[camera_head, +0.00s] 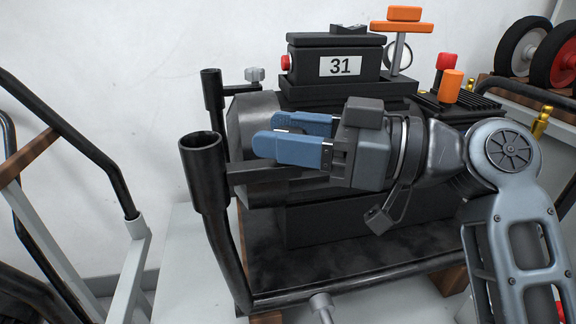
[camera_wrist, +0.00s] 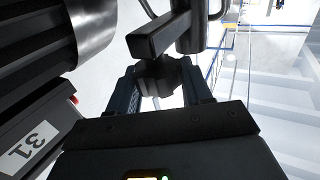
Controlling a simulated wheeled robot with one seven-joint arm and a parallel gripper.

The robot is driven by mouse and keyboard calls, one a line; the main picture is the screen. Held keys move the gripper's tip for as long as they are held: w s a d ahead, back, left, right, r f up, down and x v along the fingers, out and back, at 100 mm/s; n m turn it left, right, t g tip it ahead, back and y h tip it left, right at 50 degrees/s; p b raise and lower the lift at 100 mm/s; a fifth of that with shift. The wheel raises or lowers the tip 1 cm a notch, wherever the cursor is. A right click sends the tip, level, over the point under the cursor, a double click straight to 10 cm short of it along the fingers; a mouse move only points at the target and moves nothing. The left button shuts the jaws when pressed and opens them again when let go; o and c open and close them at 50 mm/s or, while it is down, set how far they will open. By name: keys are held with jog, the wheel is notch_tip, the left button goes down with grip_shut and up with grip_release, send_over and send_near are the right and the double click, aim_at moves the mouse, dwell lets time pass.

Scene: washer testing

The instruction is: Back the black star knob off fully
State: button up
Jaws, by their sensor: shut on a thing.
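The black star knob (camera_wrist: 160,77) shows in the wrist view as a dark lobed shape between the fingers. My gripper (camera_wrist: 161,84) is shut on it, with one blue finger on each side. In the head view my gripper (camera_head: 274,136) points left in front of a dark cylinder, and its fingers hide the knob there. A square black bar (camera_wrist: 157,36) joined to a black tube lies just beyond the knob in the wrist view. I cannot tell how far the knob is threaded in.
Black upright tubes (camera_head: 203,165) stand just left of my fingers. The dark cylinder (camera_head: 240,118) is close behind them. A black box labelled 31 (camera_head: 335,65), an orange T-handle (camera_head: 402,27) and an orange cap (camera_head: 450,86) stand behind my wrist. A black railing (camera_head: 75,135) is at far left.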

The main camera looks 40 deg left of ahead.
jog(key=n+g+h+b, duration=0.1)
jog(key=n+g+b, duration=0.1)
jog(key=g, duration=0.1)
jog(key=shift+f+n+g+h, duration=0.1)
jog(key=shift+n+g+h, duration=0.2)
jog(key=shift+h, duration=0.1)
jog(key=shift+n+g+h+b, duration=0.6)
jog(key=shift+n+g+h, duration=0.95)
jog(key=shift+g, duration=0.25)
jog(key=o, duration=1)
jog(key=shift+c, duration=0.2)
jog(key=v, duration=0.8)
jog(key=shift+p, duration=0.45)
jog(key=shift+a, duration=0.15)
